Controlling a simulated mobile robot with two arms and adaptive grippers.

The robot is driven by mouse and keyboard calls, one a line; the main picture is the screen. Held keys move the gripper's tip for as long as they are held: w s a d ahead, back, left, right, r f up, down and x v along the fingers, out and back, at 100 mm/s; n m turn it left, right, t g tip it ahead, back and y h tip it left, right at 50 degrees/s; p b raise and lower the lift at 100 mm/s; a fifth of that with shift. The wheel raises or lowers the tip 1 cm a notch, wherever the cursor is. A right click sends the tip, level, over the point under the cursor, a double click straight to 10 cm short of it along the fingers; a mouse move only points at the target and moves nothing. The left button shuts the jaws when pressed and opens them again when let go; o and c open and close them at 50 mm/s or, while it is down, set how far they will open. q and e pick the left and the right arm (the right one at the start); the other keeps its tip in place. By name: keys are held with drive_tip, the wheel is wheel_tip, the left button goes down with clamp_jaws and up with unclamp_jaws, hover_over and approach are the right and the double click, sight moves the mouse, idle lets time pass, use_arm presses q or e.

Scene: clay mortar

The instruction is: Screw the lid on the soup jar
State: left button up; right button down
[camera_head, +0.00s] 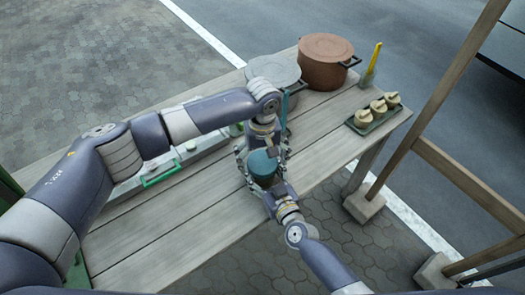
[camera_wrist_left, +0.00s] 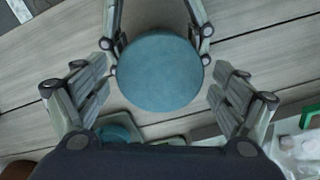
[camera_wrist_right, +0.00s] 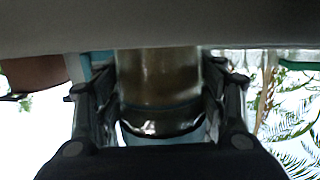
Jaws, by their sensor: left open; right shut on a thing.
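My left gripper (camera_wrist_left: 158,95) is open above the lid, with one finger at each side, apart from the lid. The lid hides most of the jar from above.
A grey pot (camera_head: 274,70) stands just behind the grippers, with a brown lidded pot (camera_head: 326,62) further right. A green-edged tray (camera_head: 162,174) lies left. The front-left planks are clear.

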use_arm(q)
drive_tip(key=shift+f, duration=0.35)
drive_tip(key=c, duration=1.1)
drive_tip(key=o, duration=1.2)
drive_tip(key=shift+c, duration=0.2)
drive_tip(key=shift+r, duration=2.3)
drive_tip(key=shift+o, duration=1)
